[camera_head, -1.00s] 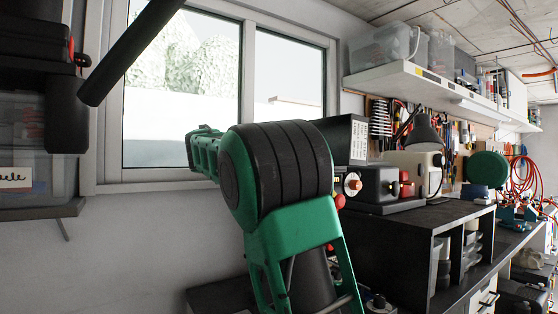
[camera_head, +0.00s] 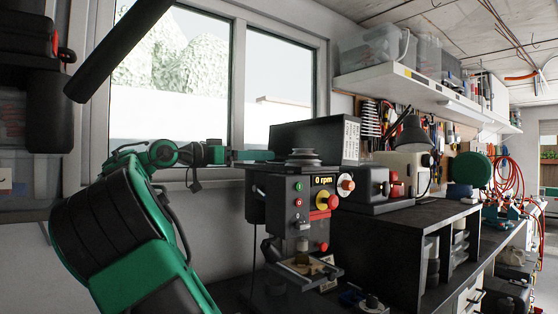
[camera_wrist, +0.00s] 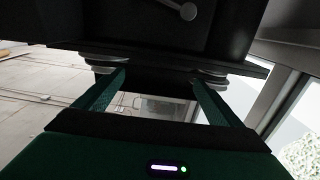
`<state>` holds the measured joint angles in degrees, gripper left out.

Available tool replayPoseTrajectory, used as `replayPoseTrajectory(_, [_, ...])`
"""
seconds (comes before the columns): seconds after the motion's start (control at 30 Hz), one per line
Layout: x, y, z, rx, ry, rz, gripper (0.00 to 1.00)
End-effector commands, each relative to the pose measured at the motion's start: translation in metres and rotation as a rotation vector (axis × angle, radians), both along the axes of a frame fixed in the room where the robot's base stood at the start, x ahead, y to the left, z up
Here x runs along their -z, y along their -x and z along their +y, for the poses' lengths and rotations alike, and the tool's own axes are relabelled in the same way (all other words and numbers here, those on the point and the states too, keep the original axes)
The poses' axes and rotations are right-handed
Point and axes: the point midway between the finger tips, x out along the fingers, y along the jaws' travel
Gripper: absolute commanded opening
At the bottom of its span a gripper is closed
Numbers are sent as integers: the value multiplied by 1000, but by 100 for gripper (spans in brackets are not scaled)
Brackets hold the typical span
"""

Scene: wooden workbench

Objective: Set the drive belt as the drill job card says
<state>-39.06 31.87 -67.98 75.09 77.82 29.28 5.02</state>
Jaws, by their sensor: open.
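The drill press (camera_head: 292,207) stands by the window, its display reading "0 rpm". Its black top cover (camera_head: 300,136) is raised, with a printed white card (camera_head: 350,140) on its right end; the print is too small to read. A stepped grey pulley (camera_head: 303,158) shows on top. My gripper (camera_head: 262,155) reaches in from the left at pulley height. In the wrist view my gripper (camera_wrist: 160,84) is open, its two green fingers apart. One pulley (camera_wrist: 102,62) is beyond the left finger, another (camera_wrist: 211,76) beyond the right. I cannot make out the belt clearly.
The window (camera_head: 175,85) and its frame are behind my arm. Grey and cream machines (camera_head: 400,170) stand on the bench (camera_head: 420,222) to the right. A loaded shelf (camera_head: 425,85) hangs above them. Black cases hang at the upper left.

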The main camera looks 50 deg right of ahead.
Motion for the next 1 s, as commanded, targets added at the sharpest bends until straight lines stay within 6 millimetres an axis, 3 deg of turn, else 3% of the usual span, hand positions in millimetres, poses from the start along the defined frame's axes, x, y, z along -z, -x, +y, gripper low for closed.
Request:
replayPoseTrajectory(0.6, [0, 19, -85, -7, 0, 0, 89])
replayPoseTrajectory(1.0, [0, 22, -97, -10, 0, -1, 89])
